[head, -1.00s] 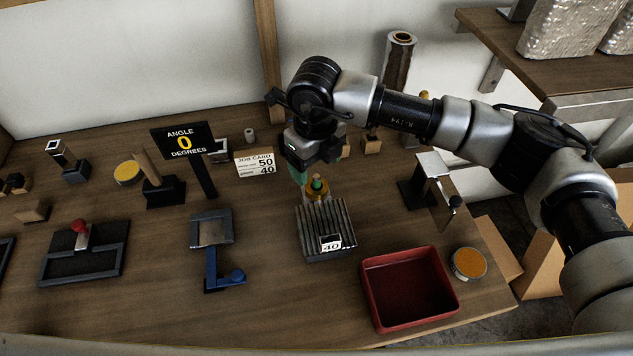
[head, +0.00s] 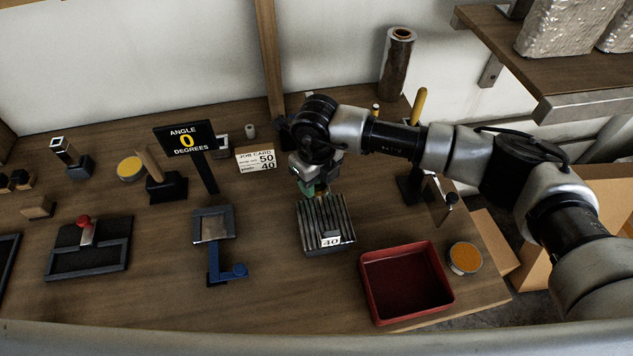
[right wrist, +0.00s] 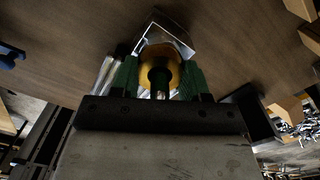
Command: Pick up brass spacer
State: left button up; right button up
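The brass spacer (right wrist: 160,64) shows in the right wrist view as a gold ring around a dark upright post (right wrist: 159,80). The green fingers of my right gripper (right wrist: 160,72) stand on both sides of it, very close. I cannot tell whether they press on it. In the head view my right gripper (head: 312,188) points down just behind the ribbed metal block with the "40" tag (head: 325,224). Only a small piece of the spacer (head: 321,190) shows there, the rest hidden by the gripper. My left gripper is not in view.
A red tray (head: 407,283) lies at front right beside a round orange-topped tin (head: 464,258). The job card (head: 255,160) and the angle sign (head: 186,141) stand to the left. A blue-handled fixture (head: 214,245) is left of the block. Bare tabletop lies in front.

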jog(key=c, duration=0.4)
notch_tip(320, 180, up, 10)
jog(key=shift+r+b, duration=0.1)
jog(key=shift+b, duration=0.85)
